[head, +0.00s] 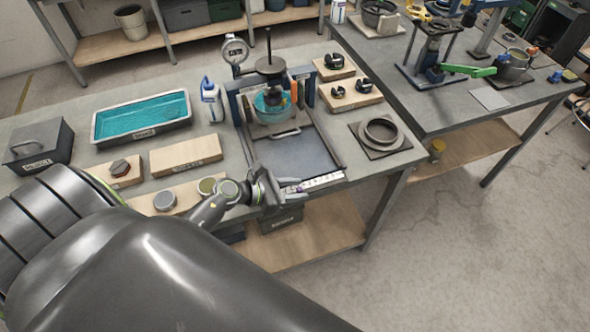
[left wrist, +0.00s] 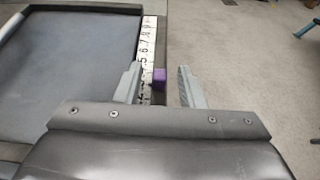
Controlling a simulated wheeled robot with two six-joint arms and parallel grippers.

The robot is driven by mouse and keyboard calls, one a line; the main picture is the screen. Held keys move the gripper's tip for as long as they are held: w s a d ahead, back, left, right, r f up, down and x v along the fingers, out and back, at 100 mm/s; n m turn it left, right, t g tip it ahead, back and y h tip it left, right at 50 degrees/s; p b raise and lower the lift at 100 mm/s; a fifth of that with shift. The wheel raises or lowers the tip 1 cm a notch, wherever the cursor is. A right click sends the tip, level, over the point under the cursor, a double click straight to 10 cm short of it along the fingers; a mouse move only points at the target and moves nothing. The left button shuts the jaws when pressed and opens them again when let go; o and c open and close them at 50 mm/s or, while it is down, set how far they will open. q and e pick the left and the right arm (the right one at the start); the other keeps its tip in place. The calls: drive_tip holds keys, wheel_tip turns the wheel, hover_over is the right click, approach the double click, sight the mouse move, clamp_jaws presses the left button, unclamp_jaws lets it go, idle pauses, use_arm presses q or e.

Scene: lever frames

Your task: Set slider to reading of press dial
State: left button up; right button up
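The press (head: 270,85) stands on the near bench, with a round dial (head: 235,50) at its upper left. The dial's reading is too small to tell. A white numbered scale (head: 320,181) runs along the bench's front edge; it also shows in the left wrist view (left wrist: 147,40). A purple slider block (left wrist: 159,77) sits beside the scale's lower-numbered part. My left gripper (left wrist: 159,69) is open, with the block between its fingers and a gap on each side. A finger hides part of the scale. In the head view, the left gripper (head: 284,190) is at the front edge. My right gripper is out of view.
A teal-filled tray (head: 140,134), a spray bottle (head: 211,100) and wooden blocks (head: 186,155) stand left of the press. A metal ring (head: 381,132) and more wooden blocks (head: 350,92) are on its right. Open floor lies beyond the front edge.

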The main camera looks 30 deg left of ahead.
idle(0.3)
use_arm(q)
drive_tip(key=shift+s+a, duration=0.15)
drive_tip(key=b+v, duration=0.4)
drive_tip(key=v, duration=1)
drive_tip(key=shift+s+a+r+b, duration=0.15)
drive_tip(key=shift+s+r+b, duration=0.05)
drive_tip(key=shift+s+b, duration=0.1)
drive_tip(key=shift+v, duration=1.15)
drive_tip(key=shift+w+r, duration=0.1)
drive_tip(key=shift+r, duration=0.05)
